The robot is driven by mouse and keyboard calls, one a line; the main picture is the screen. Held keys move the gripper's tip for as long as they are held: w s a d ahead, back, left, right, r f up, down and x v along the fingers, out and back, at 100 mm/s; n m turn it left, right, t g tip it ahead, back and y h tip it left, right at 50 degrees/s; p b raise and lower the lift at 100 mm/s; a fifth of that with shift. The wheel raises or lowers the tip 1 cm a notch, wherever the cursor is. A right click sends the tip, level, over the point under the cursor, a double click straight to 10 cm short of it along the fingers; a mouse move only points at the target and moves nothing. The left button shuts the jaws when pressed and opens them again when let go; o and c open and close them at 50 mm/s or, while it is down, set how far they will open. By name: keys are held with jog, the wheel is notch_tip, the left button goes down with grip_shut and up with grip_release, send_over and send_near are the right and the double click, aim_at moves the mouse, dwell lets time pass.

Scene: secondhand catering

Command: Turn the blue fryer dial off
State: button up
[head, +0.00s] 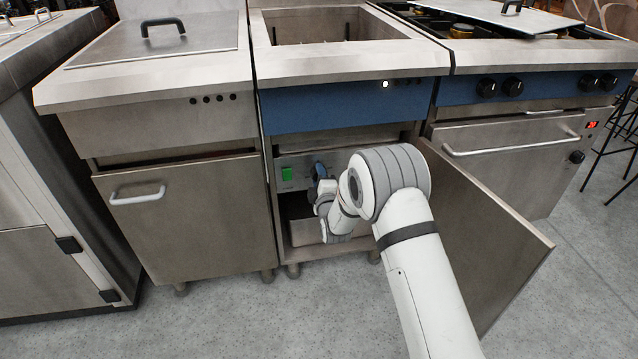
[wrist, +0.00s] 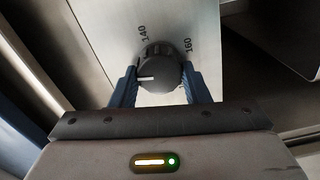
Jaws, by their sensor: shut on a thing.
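The fryer dial (wrist: 159,68) is a dark round knob with a white pointer line, on a pale metal panel with the marks 140 and 160 beside it. In the wrist view my gripper (wrist: 160,80) has its two blue fingers on either side of the knob, shut on it. The white pointer lies toward the left of the knob. In the head view my gripper (head: 320,172) reaches into the open cabinet under the blue-fronted fryer (head: 340,108), and my arm hides the dial there. A green switch (head: 287,174) shows on the control panel left of the gripper.
The open cabinet door (head: 490,235) stands out to the right of my arm. A closed steel unit (head: 190,215) with a handle is on the left. A range with black knobs (head: 525,90) is on the right. The floor in front is clear.

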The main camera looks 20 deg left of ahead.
jog(key=shift+n+b, duration=0.45)
jog(key=shift+n, duration=0.65)
jog(key=shift+a, duration=0.1)
jog(key=o, duration=1)
jog(key=shift+p+v, duration=1)
jog(key=shift+v, duration=2.95)
jog(key=shift+f, duration=0.1)
